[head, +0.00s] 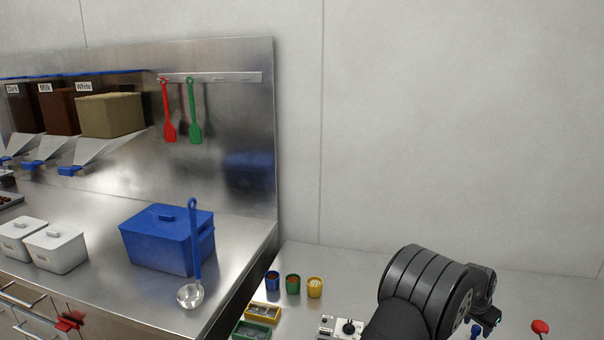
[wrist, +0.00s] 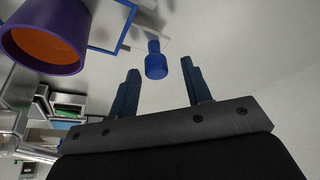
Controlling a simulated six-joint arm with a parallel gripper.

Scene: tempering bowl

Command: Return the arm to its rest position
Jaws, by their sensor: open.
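My arm (head: 425,290) reaches across the lower right of the head view.
In the head view, small cups (head: 293,284) stand left of my arm. A blue lidded box (head: 165,240) and ladle (head: 194,250) are on the steel counter. A red knob (head: 540,326) is at right.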

